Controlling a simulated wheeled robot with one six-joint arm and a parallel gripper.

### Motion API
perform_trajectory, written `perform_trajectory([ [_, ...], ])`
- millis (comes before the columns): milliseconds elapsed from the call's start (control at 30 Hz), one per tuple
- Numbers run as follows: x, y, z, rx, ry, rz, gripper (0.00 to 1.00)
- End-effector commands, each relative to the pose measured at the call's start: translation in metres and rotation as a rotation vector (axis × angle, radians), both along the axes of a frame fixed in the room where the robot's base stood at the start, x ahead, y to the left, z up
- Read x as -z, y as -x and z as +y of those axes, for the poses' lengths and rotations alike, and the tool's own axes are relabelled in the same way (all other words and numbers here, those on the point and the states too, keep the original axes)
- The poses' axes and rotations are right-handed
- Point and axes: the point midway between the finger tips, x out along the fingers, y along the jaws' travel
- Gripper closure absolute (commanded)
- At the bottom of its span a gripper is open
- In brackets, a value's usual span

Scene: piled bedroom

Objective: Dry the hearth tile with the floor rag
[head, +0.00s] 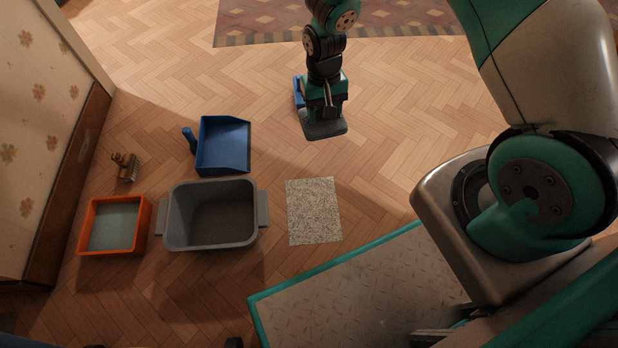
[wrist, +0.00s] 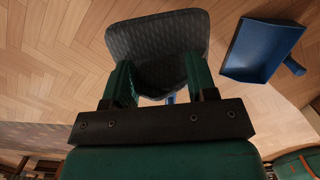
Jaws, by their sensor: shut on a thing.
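The hearth tile (head: 314,211), a pale speckled rectangle, lies flat on the wood floor in the middle of the head view. My gripper (head: 326,112) is above and beyond it, shut on the floor rag (head: 325,130), a dark grey patterned cloth. In the wrist view the rag (wrist: 158,30) spreads out past the green fingers of my gripper (wrist: 160,78). The rag is apart from the tile in the picture; whether it touches the floor is unclear. A blue piece (head: 298,92) shows beside my gripper, partly hidden.
A grey basin (head: 166,215) stands left of the tile, with an orange tray (head: 84,240) beside it. A blue dustpan (head: 224,172) lies behind the basin, and a brush (head: 125,167) near the left wall. A patterned rug (head: 250,27) is at the back. Floor around the tile's far side is clear.

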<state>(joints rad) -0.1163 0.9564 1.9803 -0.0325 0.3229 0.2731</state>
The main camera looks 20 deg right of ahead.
Motion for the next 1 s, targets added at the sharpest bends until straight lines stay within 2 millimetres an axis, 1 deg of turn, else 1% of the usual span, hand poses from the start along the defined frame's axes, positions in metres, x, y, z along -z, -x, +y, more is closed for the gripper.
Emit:
perform_trajectory([
  [33,0.047,0.004,0.008,0.020,0.000,0.008,0.91],
  [67,0.064,0.006,0.013,0.034,0.001,0.007,0.91],
  [100,0.086,0.009,0.018,0.054,0.001,0.008,0.91],
  [200,0.134,0.016,0.030,0.096,0.000,0.008,0.91],
  [233,0.146,0.019,0.033,0.108,0.000,0.008,0.91],
  [300,0.169,0.024,0.040,0.129,-0.001,0.007,0.91],
  [400,0.192,0.030,0.046,0.151,-0.002,0.007,0.91],
  [500,0.202,0.032,0.049,0.163,-0.002,0.006,0.91],
  [567,0.203,0.033,0.050,0.165,-0.002,0.006,0.91],
  [967,0.199,0.036,0.051,0.166,-0.003,0.006,0.91],
  [1000,0.208,0.036,0.051,0.166,-0.003,0.006,0.91],
])
